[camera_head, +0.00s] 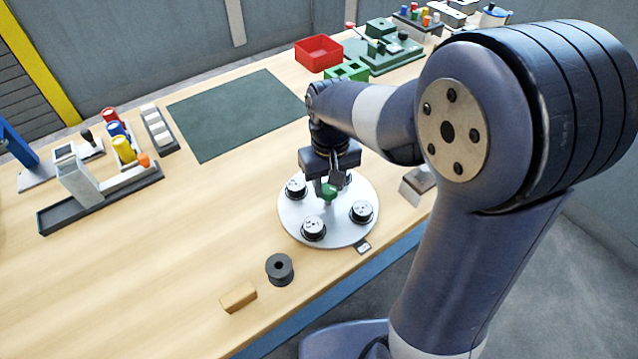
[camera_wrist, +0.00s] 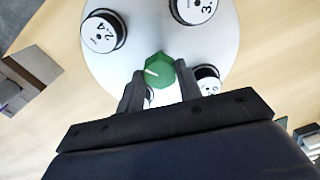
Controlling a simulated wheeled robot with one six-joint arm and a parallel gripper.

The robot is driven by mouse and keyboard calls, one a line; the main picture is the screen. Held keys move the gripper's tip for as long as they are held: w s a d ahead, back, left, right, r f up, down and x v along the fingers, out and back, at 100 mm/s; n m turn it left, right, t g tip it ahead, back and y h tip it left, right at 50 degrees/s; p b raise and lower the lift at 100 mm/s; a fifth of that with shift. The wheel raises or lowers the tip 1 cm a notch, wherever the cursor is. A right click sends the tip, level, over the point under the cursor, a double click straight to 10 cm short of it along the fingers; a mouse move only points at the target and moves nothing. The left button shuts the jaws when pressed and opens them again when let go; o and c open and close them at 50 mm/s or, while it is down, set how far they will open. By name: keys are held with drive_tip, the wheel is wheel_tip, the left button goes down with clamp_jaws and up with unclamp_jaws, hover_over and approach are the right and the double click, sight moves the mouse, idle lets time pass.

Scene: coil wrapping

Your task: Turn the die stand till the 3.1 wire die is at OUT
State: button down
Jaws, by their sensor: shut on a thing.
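The die stand (camera_head: 338,237) is a round pale disc with a green knob (camera_head: 329,193) at its centre. My gripper (camera_wrist: 160,82) is shut on the knob, one finger on each side. Three black dies with white tops show in the head view: one at the left (camera_head: 296,187), one at the front (camera_head: 313,228) and one at the right (camera_head: 362,211). In the wrist view, one die reads 2.4 (camera_wrist: 103,33), another (camera_wrist: 195,9) starts with 3 and is cut off, and a third (camera_wrist: 207,84) is partly hidden by a finger.
A dark spool (camera_head: 280,268) and a wooden block (camera_head: 238,297) lie in front. A metal block (camera_head: 418,180) stands to the right.

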sight(329, 188)
drive_tip(key=shift+n+p, duration=0.35)
drive_tip(key=shift+n, duration=5.55)
drive_tip(key=c, duration=1)
unclamp_jaws()
wheel_tip(329, 188, up, 11)
drive_tip(key=shift+f, duration=0.2)
